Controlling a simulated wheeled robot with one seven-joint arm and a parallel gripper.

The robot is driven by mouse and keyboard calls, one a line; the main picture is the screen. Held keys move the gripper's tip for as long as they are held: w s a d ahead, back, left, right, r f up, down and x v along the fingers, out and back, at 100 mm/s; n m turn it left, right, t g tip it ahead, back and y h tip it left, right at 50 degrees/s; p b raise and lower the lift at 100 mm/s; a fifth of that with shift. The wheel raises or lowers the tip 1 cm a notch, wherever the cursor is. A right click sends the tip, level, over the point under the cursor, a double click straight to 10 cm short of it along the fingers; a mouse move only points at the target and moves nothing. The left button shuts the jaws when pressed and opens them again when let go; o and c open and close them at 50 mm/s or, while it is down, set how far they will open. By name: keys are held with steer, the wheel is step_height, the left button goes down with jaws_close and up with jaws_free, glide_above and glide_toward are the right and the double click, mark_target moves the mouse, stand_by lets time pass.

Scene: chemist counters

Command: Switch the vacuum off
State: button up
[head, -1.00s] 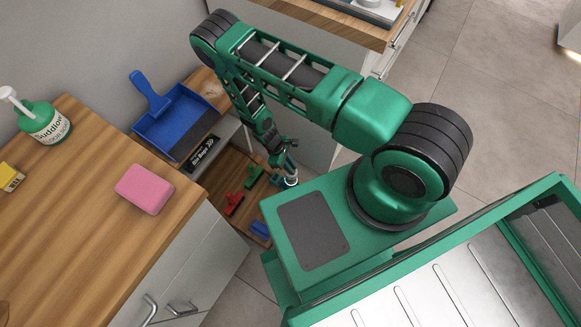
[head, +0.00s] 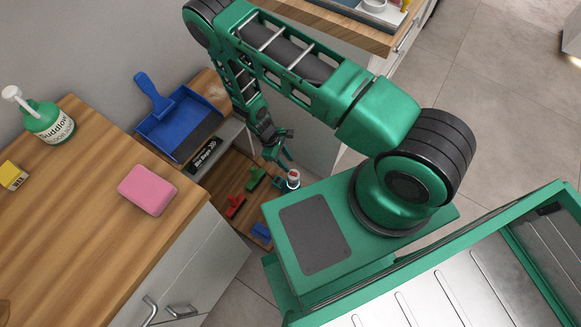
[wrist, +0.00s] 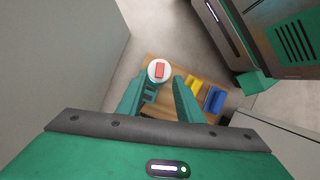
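A small white round post with a red rectangular top, perhaps the vacuum's switch, stands at the low wooden bay. I see it in the head view (head: 293,179) and from above in the wrist view (wrist: 159,71). No vacuum label is readable. My gripper (head: 281,164) is just up and left of the post in the head view. In the wrist view my gripper (wrist: 158,88) has its two green fingers apart with nothing between them. The white disc shows just beyond the fingertips, and I cannot tell whether they touch it. Whether the switch is on or off is unclear.
Red (head: 235,206), green (head: 256,178) and blue (head: 262,231) handles sit close by on the wooden bay. A yellow handle (wrist: 194,87) shows beside a blue one.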

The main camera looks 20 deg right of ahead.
steer(key=shift+v, duration=1.85)
